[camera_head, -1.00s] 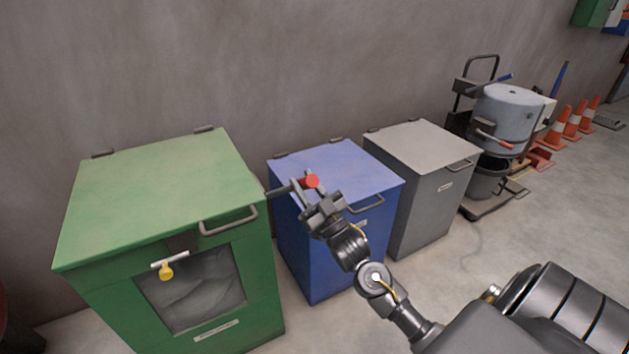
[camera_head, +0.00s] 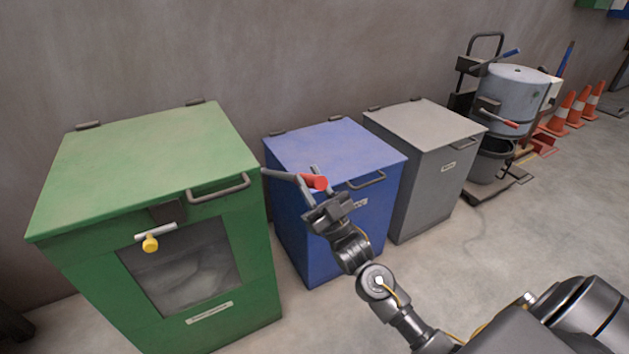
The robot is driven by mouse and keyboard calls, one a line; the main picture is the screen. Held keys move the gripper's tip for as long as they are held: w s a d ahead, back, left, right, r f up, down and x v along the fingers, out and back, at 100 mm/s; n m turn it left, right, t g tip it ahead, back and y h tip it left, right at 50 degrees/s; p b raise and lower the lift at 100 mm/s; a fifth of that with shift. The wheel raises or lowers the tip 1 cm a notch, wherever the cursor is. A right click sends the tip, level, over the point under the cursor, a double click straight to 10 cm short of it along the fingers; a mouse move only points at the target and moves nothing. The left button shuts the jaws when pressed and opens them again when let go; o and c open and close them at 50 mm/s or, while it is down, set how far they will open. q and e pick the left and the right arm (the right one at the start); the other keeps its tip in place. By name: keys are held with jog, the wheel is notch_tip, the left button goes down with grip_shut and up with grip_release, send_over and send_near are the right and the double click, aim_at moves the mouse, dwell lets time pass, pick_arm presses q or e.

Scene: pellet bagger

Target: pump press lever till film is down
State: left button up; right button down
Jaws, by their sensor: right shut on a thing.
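The press lever (camera_head: 283,175) is a grey bar that sticks out from the right side of the green bin and ends in a red grip. My right gripper (camera_head: 318,182) is shut on the lever at its red grip, in front of the blue bin. The green bin (camera_head: 150,165) stands at the left with a closed lid. Its front window (camera_head: 185,278) shows pale, crumpled film inside. A yellow knob (camera_head: 150,244) on a light bar sits at the window's upper left. My left gripper is out of view.
A blue bin (camera_head: 330,150) and a grey bin (camera_head: 428,122) with closed lids stand to the right of the green one. A drum machine (camera_head: 516,92) and orange cones (camera_head: 577,107) are farther right. The floor in front at right is clear.

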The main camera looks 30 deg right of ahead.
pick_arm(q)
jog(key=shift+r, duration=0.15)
pick_arm(e)
jog(key=shift+f, duration=0.1)
jog(key=c, duration=1.1)
grip_release()
jog(key=shift+s, duration=0.1)
pick_arm(q)
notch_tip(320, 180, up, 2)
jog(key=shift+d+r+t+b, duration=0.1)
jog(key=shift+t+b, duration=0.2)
jog(key=shift+b, duration=0.25)
pick_arm(e)
jog(key=v, duration=1)
jog(key=shift+s+f, duration=0.2)
jog(key=shift+f, duration=0.1)
